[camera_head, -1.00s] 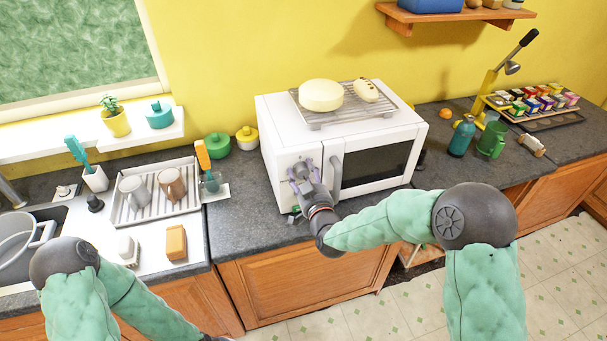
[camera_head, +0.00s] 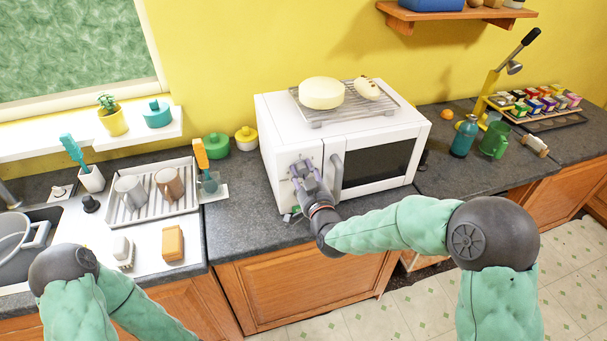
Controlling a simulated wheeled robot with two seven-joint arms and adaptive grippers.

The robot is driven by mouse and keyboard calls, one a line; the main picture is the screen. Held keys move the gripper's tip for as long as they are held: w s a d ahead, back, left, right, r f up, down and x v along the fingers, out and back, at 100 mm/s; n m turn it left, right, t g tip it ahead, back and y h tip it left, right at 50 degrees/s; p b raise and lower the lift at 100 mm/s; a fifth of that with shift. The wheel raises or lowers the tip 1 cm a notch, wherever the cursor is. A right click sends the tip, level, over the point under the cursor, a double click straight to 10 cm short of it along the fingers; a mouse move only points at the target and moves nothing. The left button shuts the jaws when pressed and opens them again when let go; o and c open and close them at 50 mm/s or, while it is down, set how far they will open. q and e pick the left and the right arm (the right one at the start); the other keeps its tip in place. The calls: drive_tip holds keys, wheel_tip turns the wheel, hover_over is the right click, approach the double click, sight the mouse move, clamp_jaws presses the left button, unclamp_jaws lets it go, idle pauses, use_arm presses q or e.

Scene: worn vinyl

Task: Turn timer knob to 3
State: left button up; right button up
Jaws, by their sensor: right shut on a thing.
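The white microwave (camera_head: 281,116) stands on the dark counter, its door closed with a grey handle (camera_head: 336,175) and a dark window. My right gripper (camera_head: 302,168) is at the control panel on the left part of its front. Its fingers are shut on the timer knob, which they and the hand mostly hide. The knob's marks and pointer cannot be read. My left arm (camera_head: 66,265) comes in at the lower left; its gripper is out of view below the frame.
A wire rack (camera_head: 341,113) with a round cheese and a bread-like item lies on the microwave. Left of it are green and yellow pots (camera_head: 217,146), a dish rack (camera_head: 157,203) with two mugs, and a sink (camera_head: 30,243).

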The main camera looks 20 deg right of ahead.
drive_tip(key=o, duration=1.1)
drive_tip(key=shift+r, duration=0.1)
drive_tip(key=shift+o, duration=0.2)
drive_tip(key=s, duration=1.2)
drive_tip(key=shift+d, duration=0.25)
drive_tip(key=s+a+f+g+y, duration=0.15)
drive_tip(key=f+g, duration=0.25)
drive_tip(key=f, duration=0.8)
drive_tip(key=s+a+f+g, duration=0.2)
drive_tip(key=f+g, duration=0.3)
drive_tip(key=f, duration=0.7)
drive_tip(key=s+a+f+g+y, duration=0.1)
drive_tip(key=s+f+g, duration=0.3)
drive_tip(key=s+f, duration=0.4)
drive_tip(key=s+a+f+g+y, duration=0.1)
drive_tip(key=s+a+f+g, duration=0.2)
drive_tip(key=s+f, duration=0.5)
drive_tip(key=shift+s+a+f+g, duration=0.25)
drive_tip(key=shift+f+g, duration=0.45)
drive_tip(key=shift+g, duration=0.1)
